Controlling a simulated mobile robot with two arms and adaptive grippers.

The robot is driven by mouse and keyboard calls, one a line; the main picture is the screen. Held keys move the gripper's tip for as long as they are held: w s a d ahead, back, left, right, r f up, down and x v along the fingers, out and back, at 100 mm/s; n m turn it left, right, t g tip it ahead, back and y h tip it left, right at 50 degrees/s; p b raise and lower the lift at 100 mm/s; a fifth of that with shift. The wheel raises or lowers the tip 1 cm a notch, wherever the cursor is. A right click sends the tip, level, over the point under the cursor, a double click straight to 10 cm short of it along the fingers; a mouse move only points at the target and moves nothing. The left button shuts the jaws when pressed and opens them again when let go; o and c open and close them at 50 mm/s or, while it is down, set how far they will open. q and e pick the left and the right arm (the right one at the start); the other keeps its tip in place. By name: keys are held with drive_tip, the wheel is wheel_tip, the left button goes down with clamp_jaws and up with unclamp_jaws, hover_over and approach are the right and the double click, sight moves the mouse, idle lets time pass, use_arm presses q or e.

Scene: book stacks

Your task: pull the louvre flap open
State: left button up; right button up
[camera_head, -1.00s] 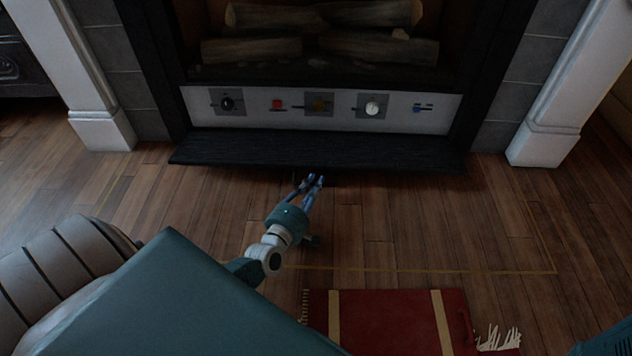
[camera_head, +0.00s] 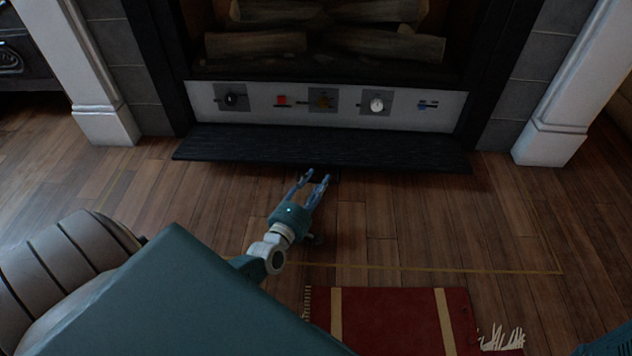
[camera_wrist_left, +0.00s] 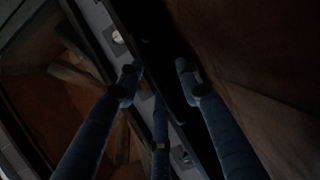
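The black louvre flap (camera_head: 320,148) spans the bottom of the fireplace, below the pale control panel, in the head view. It looks like a wide dark board leaning out at the front; I cannot tell how far it stands open. My left gripper (camera_head: 317,176) is open at the flap's front lower edge, near its middle. In the left wrist view, the fingers of my left gripper (camera_wrist_left: 158,72) stand apart, with the dark flap (camera_wrist_left: 165,55) behind and between them. I cannot tell whether they touch it. My right gripper is not in view.
The control panel (camera_head: 350,103) carries several knobs and switches. Logs (camera_head: 385,45) lie in the firebox above. White pillars stand left (camera_head: 105,123) and right (camera_head: 550,143). A red rug (camera_head: 390,320) lies on the wooden floor in front. The floor around the gripper is mostly clear.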

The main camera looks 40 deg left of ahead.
use_arm(q)
drive_tip(key=shift+s+d+f, duration=0.2)
drive_tip(key=shift+d+f, duration=0.05)
drive_tip(key=shift+f, duration=0.1)
drive_tip(key=s, duration=0.3)
drive_tip(key=s+d, duration=0.1)
drive_tip(key=s, duration=0.2)
drive_tip(key=s+r, duration=0.1)
drive_tip(key=s, duration=0.3)
drive_tip(key=shift+d, duration=0.15)
drive_tip(key=shift+s+d+r, duration=0.1)
drive_tip(key=shift+s+r, duration=0.1)
drive_tip(key=shift+s, duration=0.55)
